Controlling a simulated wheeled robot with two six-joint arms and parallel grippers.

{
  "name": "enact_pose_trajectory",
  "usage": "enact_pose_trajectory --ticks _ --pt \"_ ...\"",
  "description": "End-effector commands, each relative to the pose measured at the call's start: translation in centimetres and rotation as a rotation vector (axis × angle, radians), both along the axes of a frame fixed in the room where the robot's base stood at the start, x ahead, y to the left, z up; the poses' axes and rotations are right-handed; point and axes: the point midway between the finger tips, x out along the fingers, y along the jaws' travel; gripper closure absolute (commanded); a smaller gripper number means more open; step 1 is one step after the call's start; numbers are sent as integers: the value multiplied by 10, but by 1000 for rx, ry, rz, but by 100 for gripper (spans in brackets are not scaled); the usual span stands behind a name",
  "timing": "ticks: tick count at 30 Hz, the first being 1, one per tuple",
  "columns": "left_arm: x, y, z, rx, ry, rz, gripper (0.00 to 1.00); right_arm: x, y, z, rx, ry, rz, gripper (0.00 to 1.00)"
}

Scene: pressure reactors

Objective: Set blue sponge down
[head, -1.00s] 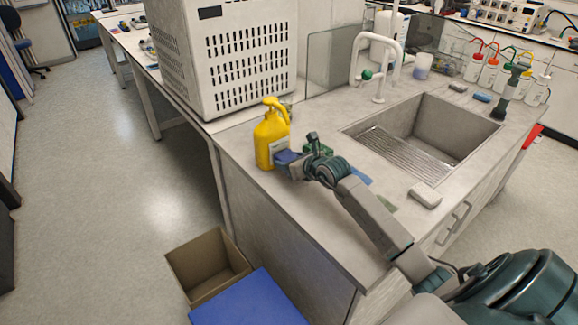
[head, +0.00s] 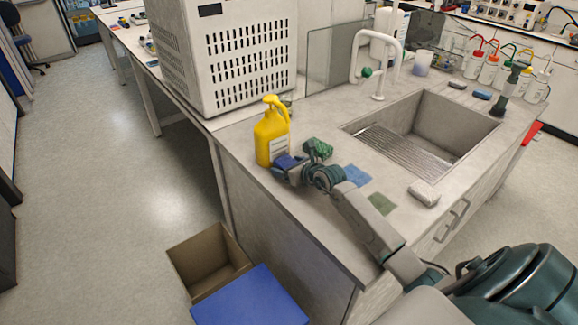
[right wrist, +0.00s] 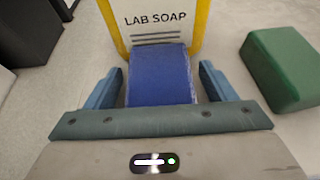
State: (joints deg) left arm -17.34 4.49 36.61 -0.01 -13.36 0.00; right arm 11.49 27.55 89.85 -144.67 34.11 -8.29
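The blue sponge (right wrist: 160,76) lies between the fingers of my right gripper (right wrist: 160,88) in the right wrist view, with narrow gaps on both sides. The fingers look open around it. In the head view the sponge (head: 286,161) shows low at the counter, in front of the yellow lab soap bottle (head: 271,136), partly hidden by my right gripper (head: 290,170). The soap bottle (right wrist: 155,22) stands upright just beyond the sponge; I cannot tell whether they touch. My left gripper is not in view.
A green sponge (head: 318,149) sits right of the gripper. A blue cloth (head: 357,175), a green pad (head: 381,203) and a white sponge (head: 423,193) lie further right on the counter (head: 325,235). The sink (head: 460,125) is behind them; the counter's left edge is close.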

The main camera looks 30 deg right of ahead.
Motion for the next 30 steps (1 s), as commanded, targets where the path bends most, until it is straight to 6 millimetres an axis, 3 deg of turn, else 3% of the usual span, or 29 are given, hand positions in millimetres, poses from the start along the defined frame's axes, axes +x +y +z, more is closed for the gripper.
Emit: enact_pose_trajectory --ticks 8,21,30 --pt "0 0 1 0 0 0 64 -4 -1 4 -2 1 0 22" --pt "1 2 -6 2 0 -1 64 -82 -7 35 -8 2 3 22" --pt "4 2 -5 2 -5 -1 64 -108 -9 48 -2 0 1 22"
